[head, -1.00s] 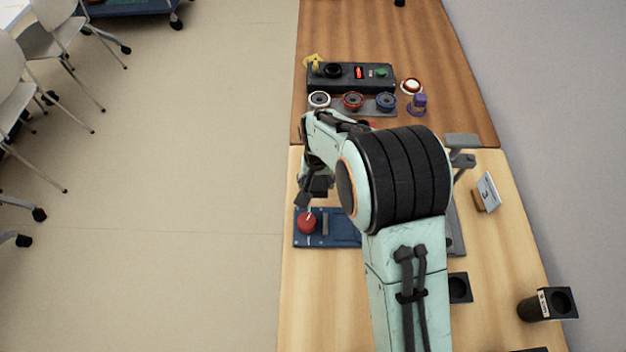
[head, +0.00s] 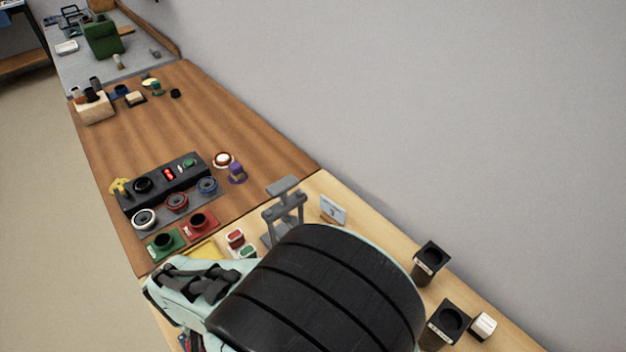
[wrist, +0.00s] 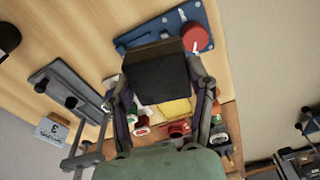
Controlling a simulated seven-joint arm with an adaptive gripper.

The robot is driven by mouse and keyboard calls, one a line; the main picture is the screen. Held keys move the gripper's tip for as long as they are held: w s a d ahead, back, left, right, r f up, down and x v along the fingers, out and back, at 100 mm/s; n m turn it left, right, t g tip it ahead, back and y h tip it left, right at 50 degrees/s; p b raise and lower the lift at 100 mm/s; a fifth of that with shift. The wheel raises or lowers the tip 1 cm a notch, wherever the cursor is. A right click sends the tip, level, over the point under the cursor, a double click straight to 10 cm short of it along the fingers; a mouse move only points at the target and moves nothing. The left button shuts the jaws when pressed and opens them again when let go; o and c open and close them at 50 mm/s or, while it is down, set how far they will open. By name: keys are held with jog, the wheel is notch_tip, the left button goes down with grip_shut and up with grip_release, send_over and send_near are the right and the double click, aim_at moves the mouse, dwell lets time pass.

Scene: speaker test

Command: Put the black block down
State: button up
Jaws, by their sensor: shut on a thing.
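The black block (wrist: 158,72) is in the middle of the wrist view, between the two fingers of my gripper (wrist: 161,84). My gripper is shut on it. The block hides what lies directly behind it. It appears in front of the edge of a blue board (wrist: 143,36) with a red knob (wrist: 195,37); I cannot tell whether it touches anything.
A grey press-like stand (head: 284,208) and a small sign (head: 333,209) stand by the wall side. Two black boxes with round openings (head: 430,259) (head: 449,324) and a white block (head: 484,325) are at right. Red and green holders (head: 198,223) (head: 166,242) lie left.

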jog(key=w+d+m+h, duration=0.1)
jog(key=w+d+m, duration=0.35)
jog(key=d, duration=0.45)
jog(key=w+d+m, duration=0.4)
jog(key=d+m, duration=0.2)
jog(key=d, duration=0.3)
jog(key=w+d+m+h, duration=0.1)
jog(key=w+d+m, duration=0.35)
jog(key=d, duration=0.45)
jog(key=shift+m, duration=0.4)
jog(key=w+f, duration=0.2)
jog(key=w, duration=0.2)
jog(key=w+f, duration=0.3)
jog(key=w, duration=0.1)
jog(key=w+f, duration=0.3)
jog(key=w, duration=0.1)
jog(key=shift+w+f, duration=0.15)
jog(key=shift+w, duration=0.1)
jog(key=shift+w+f, duration=0.25)
jog(key=shift+w+a+f, duration=0.1)
jog(key=shift+w+f, duration=0.05)
jog(key=shift+f, duration=0.8)
jog(key=shift+w+f, duration=0.15)
jog(key=shift+f, duration=0.75)
jog(key=shift+f, duration=0.15)
jog(key=o, duration=1.2)
